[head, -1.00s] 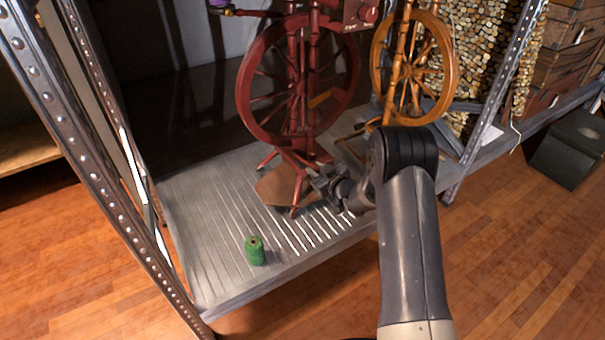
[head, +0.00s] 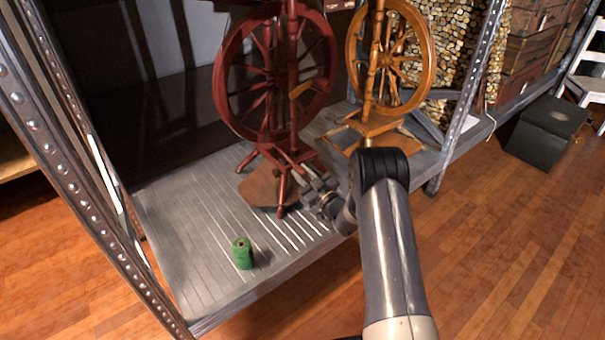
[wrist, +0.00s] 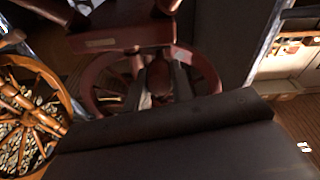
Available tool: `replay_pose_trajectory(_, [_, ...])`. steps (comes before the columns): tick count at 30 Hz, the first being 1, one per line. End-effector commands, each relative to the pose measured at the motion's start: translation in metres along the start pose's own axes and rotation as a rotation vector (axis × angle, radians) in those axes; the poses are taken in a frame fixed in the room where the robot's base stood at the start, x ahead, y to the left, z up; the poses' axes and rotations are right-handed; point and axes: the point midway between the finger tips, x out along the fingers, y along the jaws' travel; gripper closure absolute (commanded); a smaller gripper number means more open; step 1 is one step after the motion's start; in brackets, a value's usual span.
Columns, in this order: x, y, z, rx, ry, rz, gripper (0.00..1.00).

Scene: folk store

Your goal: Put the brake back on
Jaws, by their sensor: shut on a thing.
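The dark red spinning wheel (head: 272,70) stands on the slatted metal shelf, with its brown treadle board (head: 258,188) at its foot. A short orange-brown piece (head: 301,89) shows against the wheel's right side. I cannot tell which part is the brake. My gripper (head: 302,172) is low at the right of the red wheel's front leg. In the wrist view its two dark fingers (wrist: 160,84) stand either side of a rounded dark red part (wrist: 160,75) and are shut on it. The exact contact is partly hidden by the dark wrist body.
A green spool (head: 242,253) stands on the front of the metal shelf (head: 190,270). An orange wooden spinning wheel (head: 390,60) stands to the right. Perforated posts rise at left (head: 60,150) and right (head: 462,110). A dark box (head: 548,130) sits on the open floor.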

Motion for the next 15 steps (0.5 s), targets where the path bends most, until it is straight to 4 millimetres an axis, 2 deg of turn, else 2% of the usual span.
replay_pose_trajectory(9, [-0.0004,-0.0008,0.0018,0.002,-0.001,0.0,1.0])
replay_pose_trajectory(10, [-0.0004,-0.0008,0.0018,0.002,-0.002,0.0,0.75])
replay_pose_trajectory(15, [-0.0003,-0.0006,0.0014,0.002,-0.001,0.0,0.61])
